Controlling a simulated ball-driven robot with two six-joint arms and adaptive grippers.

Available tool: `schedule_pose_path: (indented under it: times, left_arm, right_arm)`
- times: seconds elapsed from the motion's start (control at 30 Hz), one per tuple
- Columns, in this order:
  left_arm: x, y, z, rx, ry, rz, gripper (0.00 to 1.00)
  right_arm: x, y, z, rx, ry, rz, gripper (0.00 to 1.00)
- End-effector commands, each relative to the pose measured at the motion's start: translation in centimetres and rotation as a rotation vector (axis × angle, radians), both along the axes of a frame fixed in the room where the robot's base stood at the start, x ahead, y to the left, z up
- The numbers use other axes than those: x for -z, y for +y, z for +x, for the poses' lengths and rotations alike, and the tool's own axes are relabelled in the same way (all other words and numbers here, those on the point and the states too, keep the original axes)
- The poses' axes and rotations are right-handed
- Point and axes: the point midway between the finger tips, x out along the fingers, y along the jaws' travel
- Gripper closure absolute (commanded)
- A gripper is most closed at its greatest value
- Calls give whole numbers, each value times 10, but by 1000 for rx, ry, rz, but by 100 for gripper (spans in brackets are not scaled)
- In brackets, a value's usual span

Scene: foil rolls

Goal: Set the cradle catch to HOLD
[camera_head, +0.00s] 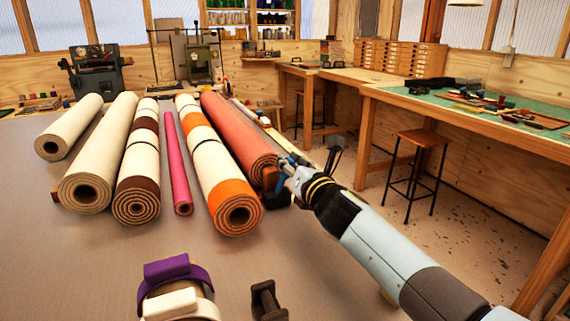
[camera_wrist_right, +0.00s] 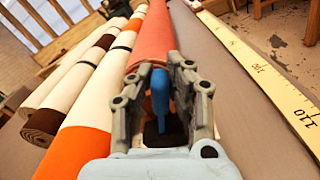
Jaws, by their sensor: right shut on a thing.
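My right gripper (camera_head: 281,172) is at the near end of the coral-red roll (camera_head: 238,138), beside a dark cradle (camera_head: 276,195) under that end. In the right wrist view, the fingers (camera_wrist_right: 162,95) are closed around a blue lever-like piece (camera_wrist_right: 160,92), which I take to be the cradle catch. It stands roughly upright between the fingers, in front of the coral-red roll (camera_wrist_right: 152,35). The fingers hide much of the catch and cradle. No HOLD mark is legible, so I cannot tell the catch's setting. My left gripper is not in view.
An orange-ended cream roll (camera_head: 236,210), a thin pink roll (camera_head: 178,165) and several other rolls lie to the left. A yellow ruler (camera_wrist_right: 268,75) runs along the right. Purple and white bands (camera_head: 172,272) and a dark stand (camera_head: 267,300) are near the front.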

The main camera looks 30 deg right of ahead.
Motion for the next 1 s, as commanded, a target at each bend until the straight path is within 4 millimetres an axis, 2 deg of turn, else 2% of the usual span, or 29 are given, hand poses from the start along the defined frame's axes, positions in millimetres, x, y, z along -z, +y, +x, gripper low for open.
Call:
schedule_pose_path:
  times: [0.17, 0.6, 0.63, 0.7, 1.0]
  left_arm:
    - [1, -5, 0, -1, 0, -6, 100]
    - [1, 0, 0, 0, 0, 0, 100]
    - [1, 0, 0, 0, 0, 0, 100]
    - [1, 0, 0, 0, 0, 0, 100]
    - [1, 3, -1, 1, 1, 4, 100]
  right_arm:
    - [3, -3, -1, 0, 0, 34, 100]
    - [3, -3, -1, 1, 1, 46, 100]
    - [3, -3, -1, 1, 1, 46, 83]
    - [3, -3, -1, 1, 1, 45, 73]
    - [2, -3, -3, 1, -1, 43, 73]
